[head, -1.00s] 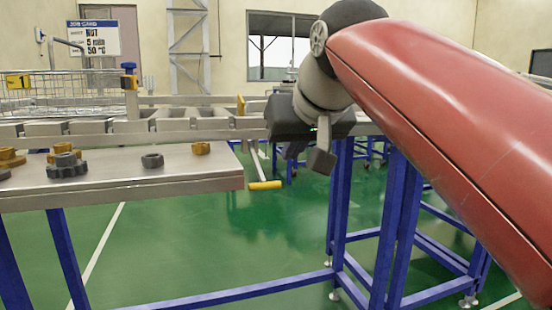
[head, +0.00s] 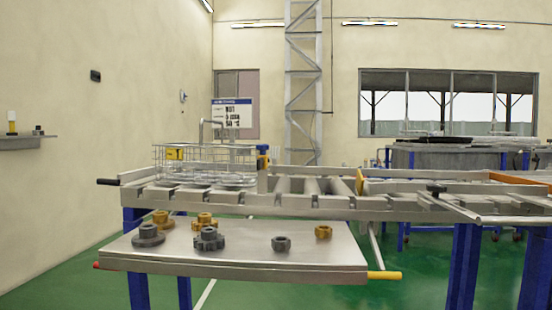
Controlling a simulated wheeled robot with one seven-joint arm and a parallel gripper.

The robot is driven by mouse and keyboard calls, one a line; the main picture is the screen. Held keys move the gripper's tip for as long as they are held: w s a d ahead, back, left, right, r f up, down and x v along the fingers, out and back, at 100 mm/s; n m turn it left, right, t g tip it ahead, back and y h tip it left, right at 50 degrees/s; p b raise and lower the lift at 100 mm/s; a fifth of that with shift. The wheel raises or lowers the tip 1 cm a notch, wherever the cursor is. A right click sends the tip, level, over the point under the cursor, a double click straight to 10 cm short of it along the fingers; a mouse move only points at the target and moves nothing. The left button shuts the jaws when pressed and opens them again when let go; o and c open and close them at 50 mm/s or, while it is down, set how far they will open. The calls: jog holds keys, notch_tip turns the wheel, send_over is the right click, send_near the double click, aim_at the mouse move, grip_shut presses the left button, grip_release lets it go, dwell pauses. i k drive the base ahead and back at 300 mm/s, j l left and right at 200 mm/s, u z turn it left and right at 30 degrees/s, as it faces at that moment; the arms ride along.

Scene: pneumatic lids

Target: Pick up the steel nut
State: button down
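A small dark grey steel nut (head: 281,244) lies on the steel shelf (head: 345,264) in front of the roller line, right of the middle of the shelf. It stands alone, with bare metal around it. A brass-coloured nut (head: 323,232) lies a little to its right and farther back. To its left is a grey star-shaped part (head: 209,239) with a nut-like top. My gripper is outside the head view, so its opening and what it may hold are hidden.
A grey round flanged part (head: 148,236) and two brass-coloured parts (head: 161,219) (head: 204,221) crowd the shelf's left side. A wire basket (head: 205,163) stands on the roller line (head: 390,207) behind. A yellow-ended handle (head: 385,275) sticks out at the shelf's right corner.

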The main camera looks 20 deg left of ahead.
aim_at(278, 244)
jog(key=u, duration=1.15)
